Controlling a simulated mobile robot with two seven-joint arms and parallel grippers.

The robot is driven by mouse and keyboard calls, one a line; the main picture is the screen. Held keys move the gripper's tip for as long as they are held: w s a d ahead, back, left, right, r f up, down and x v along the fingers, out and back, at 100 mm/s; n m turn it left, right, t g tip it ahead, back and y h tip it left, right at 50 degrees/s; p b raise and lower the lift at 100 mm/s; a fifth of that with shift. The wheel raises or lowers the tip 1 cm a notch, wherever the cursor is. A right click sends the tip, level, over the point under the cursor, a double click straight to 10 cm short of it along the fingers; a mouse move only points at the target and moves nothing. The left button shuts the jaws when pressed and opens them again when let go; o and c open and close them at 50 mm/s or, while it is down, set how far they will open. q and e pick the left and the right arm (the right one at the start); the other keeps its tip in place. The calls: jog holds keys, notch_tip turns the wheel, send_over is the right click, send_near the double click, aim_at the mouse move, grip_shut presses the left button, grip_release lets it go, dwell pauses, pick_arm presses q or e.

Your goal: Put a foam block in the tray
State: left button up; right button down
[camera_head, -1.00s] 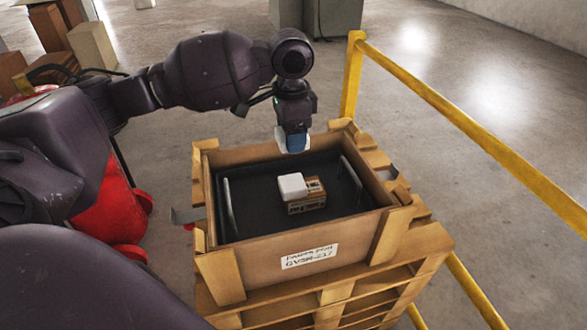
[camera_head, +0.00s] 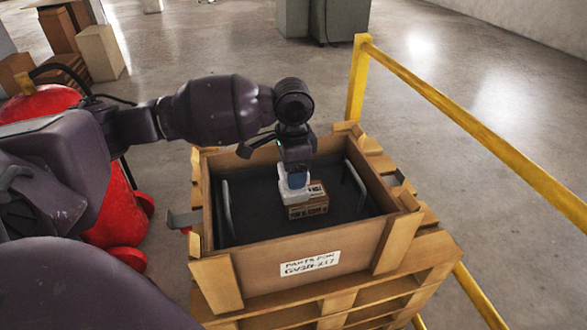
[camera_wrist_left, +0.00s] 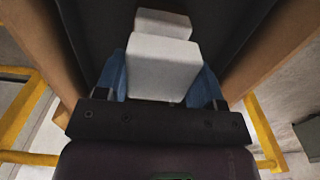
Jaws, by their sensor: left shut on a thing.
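My left gripper (camera_head: 296,182), with blue fingers, points down into the black tray (camera_head: 245,215), which has two upright metal handles and sits inside a wooden crate. In the left wrist view the fingers (camera_wrist_left: 163,80) are shut on a white foam block (camera_wrist_left: 163,60). A second white block (camera_wrist_left: 163,24) lies just beyond it; it also shows in the head view (camera_head: 297,197), beside a small printed brown box (camera_head: 315,208). In the head view the two white blocks overlap, so I cannot tell whether they touch. My right gripper is not in view.
The wooden crate (camera_head: 255,265) has raised walls and a white label, and stands on a pallet (camera_head: 350,300). A yellow railing (camera_head: 450,110) runs along the right. The tray floor is bare on its left and right sides.

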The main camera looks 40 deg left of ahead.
pick_arm(q)
jog(key=shift+f, duration=0.25)
jog(key=shift+f, duration=0.3)
jog(key=o, duration=1)
jog(key=shift+c, duration=0.2)
jog(key=shift+r, duration=0.1)
